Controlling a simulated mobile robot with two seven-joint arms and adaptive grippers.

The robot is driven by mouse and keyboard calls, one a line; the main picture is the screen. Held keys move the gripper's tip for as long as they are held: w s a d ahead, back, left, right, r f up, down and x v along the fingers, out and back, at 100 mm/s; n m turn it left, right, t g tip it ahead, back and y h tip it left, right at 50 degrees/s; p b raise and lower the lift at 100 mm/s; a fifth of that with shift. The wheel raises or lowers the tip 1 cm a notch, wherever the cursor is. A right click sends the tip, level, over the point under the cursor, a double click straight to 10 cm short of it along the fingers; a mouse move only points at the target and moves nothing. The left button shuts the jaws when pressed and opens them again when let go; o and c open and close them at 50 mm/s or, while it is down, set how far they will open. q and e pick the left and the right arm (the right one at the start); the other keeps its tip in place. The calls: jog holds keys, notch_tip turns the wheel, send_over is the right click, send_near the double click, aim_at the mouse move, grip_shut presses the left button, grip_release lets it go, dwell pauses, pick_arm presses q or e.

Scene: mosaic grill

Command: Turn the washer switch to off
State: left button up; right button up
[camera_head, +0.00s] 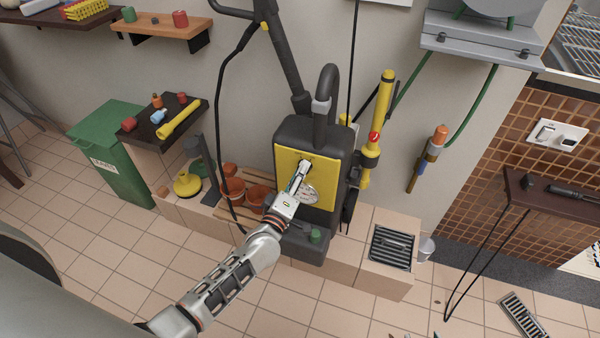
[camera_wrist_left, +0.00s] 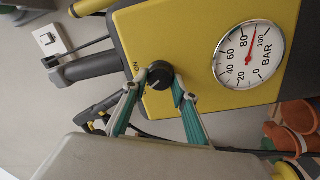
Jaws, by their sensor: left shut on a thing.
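The pressure washer (camera_head: 328,135) stands upright against the wall, a dark grey body with a yellow front panel (camera_head: 322,170). Its switch is a round black knob (camera_wrist_left: 160,75) on the yellow panel, with the word ON printed beside it in the left wrist view. My left gripper (camera_head: 301,171) reaches the upper part of the panel. Its two fingers (camera_wrist_left: 158,82) are closed on the knob from both sides. The knob's pointer direction cannot be made out. My right gripper is not in view.
A round pressure gauge (camera_wrist_left: 248,54) sits on the panel close to the knob. Terracotta pots (camera_head: 257,194) stand left of the washer, a yellow and black lance (camera_head: 378,125) right of it. A dark hose hangs at the left, and a drain grate (camera_head: 392,248) lies lower right.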

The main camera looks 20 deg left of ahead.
pick_arm(q)
jog(key=o, duration=1.1)
jog(key=shift+s, duration=0.1)
jog(key=s, duration=0.8)
jog(key=s+a, duration=0.1)
jog(key=s, duration=0.2)
jog(key=shift+s+f, duration=0.4)
